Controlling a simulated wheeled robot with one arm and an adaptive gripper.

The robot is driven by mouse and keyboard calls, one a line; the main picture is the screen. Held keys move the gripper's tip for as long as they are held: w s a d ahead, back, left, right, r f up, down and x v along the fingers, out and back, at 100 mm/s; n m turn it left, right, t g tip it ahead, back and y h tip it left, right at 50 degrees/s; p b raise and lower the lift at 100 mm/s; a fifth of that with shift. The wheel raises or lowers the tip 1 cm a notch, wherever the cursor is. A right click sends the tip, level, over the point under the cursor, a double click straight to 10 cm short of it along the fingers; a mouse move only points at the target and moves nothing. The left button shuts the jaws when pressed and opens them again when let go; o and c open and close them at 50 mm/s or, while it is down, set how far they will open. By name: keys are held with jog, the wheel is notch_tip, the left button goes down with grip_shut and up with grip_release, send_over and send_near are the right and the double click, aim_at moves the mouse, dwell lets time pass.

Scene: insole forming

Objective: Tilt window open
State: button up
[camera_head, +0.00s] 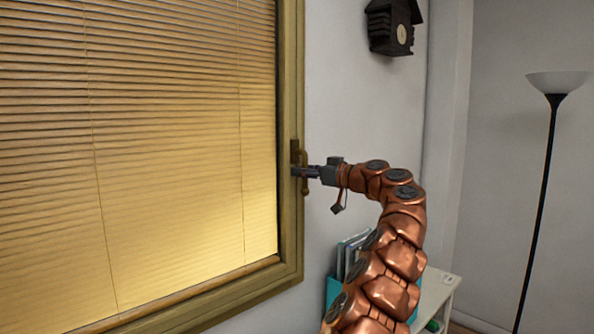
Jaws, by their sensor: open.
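The window (291,230) has a brown wooden frame and fills the left side of the head view. Its sash looks closed against the frame, and yellowish slatted blinds (170,150) cover the pane. The window handle (296,152) is on the right side of the frame and looks upright. My gripper (297,172) reaches in from the right at the handle's height. Its fingertips are at the handle and overlap its lower part. I cannot tell whether they touch it. The gripper is open, though the gap between its fingers is hard to see from here.
A dark cuckoo clock (392,26) hangs on the wall at the upper right. A white shelf (440,292) with folders (349,252) in a teal holder stands below my arm. A floor lamp (545,180) stands at the far right. The wall between the window and the lamp is mostly clear.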

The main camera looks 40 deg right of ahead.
grip_shut()
dwell(0.3)
dwell(0.3)
